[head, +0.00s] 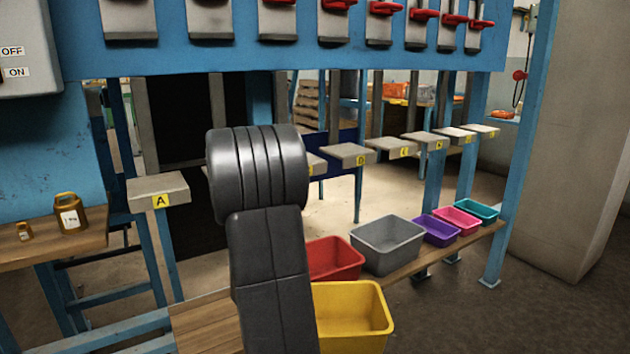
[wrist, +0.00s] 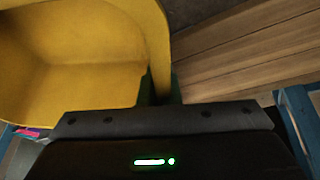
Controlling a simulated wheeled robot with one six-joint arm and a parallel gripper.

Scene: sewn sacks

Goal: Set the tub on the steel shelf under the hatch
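A yellow tub (head: 352,318) is at the front of the low wooden bench; its left part is hidden behind my arm. In the wrist view the yellow tub (wrist: 75,60) fills the upper left. My gripper (wrist: 161,88) has its dark green fingers on both sides of the tub's wall, close against it. My arm hides the gripper in the head view. Small grey steel shelves with yellow letter tags stand in a row, among them shelf A (head: 158,190) at the left and shelf D (head: 350,154). Grey hatches with red handles (head: 334,22) hang above the row.
Red (head: 333,258), grey (head: 387,244), purple (head: 436,231), pink (head: 457,220) and teal (head: 477,211) tubs line the bench (head: 408,288). Brass weights (head: 70,213) stand on a left table. Blue posts (head: 515,160) frame the row. Shelf A's top is bare.

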